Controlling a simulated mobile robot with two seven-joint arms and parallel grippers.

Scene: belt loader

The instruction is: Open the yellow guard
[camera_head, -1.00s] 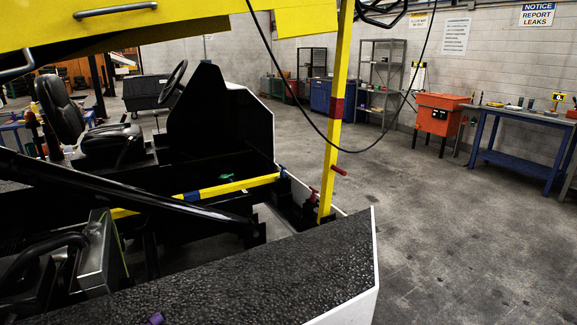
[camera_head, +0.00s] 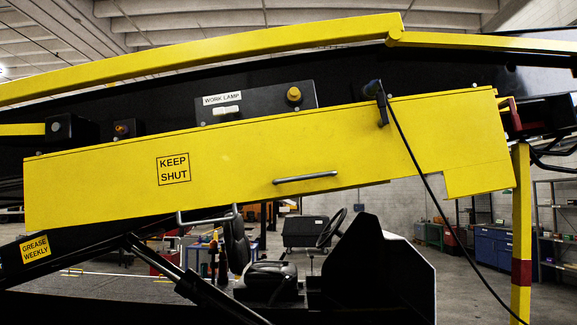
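The yellow guard (camera_head: 238,160) is a long, slightly tilted panel across the middle of the head view, marked "KEEP SHUT". It sits closed against the black side of the belt loader's boom. A silver bar handle (camera_head: 305,177) is fixed near its lower edge, right of the label. A second silver handle (camera_head: 207,218) hangs below the panel's lower edge. A black latch-like part (camera_head: 382,103) overlaps the upper edge at the right, with a black cable running down from it. Neither of my grippers is in view.
Above the guard are a "WORK LAMP" switch box (camera_head: 256,102) and a yellow rail (camera_head: 200,53). A yellow post (camera_head: 521,235) stands at the right. The driver's seat (camera_head: 270,275) and steering wheel (camera_head: 331,228) are below. Open floor lies at the lower right.

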